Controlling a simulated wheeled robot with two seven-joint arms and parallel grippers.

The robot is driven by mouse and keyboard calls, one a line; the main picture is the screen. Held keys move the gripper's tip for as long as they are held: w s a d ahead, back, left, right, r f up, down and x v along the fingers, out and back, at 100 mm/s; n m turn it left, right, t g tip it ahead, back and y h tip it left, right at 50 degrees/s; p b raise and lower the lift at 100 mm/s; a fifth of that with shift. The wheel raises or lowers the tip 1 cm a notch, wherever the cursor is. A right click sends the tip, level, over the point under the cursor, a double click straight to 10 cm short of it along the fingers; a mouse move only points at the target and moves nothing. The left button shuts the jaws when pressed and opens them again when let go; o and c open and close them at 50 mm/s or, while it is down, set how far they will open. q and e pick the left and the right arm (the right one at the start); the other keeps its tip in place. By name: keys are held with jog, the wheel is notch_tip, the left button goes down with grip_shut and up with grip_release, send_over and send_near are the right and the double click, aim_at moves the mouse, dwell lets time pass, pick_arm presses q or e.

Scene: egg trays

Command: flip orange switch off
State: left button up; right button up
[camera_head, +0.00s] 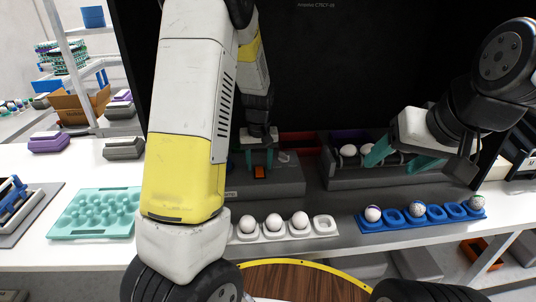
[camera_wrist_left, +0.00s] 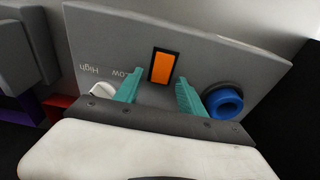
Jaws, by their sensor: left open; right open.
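The orange switch (camera_wrist_left: 162,67) is a rocker in a black frame on a grey panel (camera_wrist_left: 215,55). It also shows small in the head view (camera_head: 259,171). My left gripper (camera_wrist_left: 158,88) is open, its two teal fingers pointing at the panel on either side of the lower part of the switch; I cannot tell whether they touch it. Which way the rocker is tipped is not clear. My right gripper (camera_head: 395,157) is open at the right, by the grey box with eggs, away from the switch.
A blue round knob (camera_wrist_left: 223,102) and a white dial (camera_wrist_left: 102,90) flank the switch on the panel. A white egg tray (camera_head: 275,238) and a blue tray (camera_head: 398,226) lie in front. A teal tray (camera_head: 92,233) lies at the left.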

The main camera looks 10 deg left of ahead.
aim_at(259, 172)
pick_arm(q)
notch_tip(259, 172, up, 7)
jog(key=s, duration=0.1)
jog(key=shift+d+r, duration=0.15)
jog(key=shift+r, duration=0.05)
jog(key=shift+s, duration=0.15)
